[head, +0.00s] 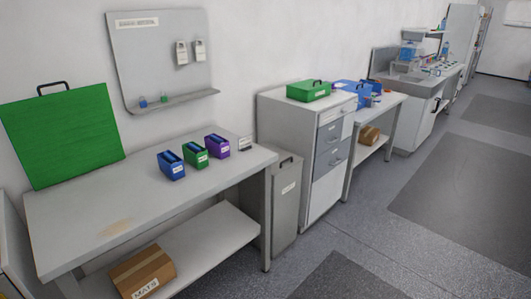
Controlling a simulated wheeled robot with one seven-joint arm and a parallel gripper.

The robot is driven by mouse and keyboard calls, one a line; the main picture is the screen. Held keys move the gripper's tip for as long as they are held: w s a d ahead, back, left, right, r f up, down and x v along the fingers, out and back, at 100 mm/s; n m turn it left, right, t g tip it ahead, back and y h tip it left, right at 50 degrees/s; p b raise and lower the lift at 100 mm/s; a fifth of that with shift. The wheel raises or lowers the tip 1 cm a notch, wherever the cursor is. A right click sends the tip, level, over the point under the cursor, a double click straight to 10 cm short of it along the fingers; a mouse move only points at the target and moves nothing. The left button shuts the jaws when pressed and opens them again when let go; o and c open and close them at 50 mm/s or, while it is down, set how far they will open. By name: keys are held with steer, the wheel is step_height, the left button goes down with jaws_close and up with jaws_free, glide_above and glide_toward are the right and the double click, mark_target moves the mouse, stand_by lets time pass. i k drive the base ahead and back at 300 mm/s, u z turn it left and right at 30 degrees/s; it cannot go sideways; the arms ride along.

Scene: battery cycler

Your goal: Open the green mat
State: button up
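A large flat green panel (62,137) with a black handle on its top edge stands upright at the back left of the near grey table, against the wall. It is the largest green thing here and looks like the green mat. It looks closed, but I cannot tell whether it is folded. A smaller green case (309,90) with a dark handle lies on top of the drawer cabinet. My gripper is not in view.
Blue, green and purple bins (196,155) stand on the near table (130,218), whose front left is clear. A cardboard box (142,272) marked MATS sits on its lower shelf. A drawer cabinet (328,190) stands to the right. Open floor (370,245) lies at the right.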

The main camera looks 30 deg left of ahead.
mark_target(55, 138)
steer(key=z, duration=0.1)
steer(key=i, duration=1.65)
steer(key=u, duration=2.6)
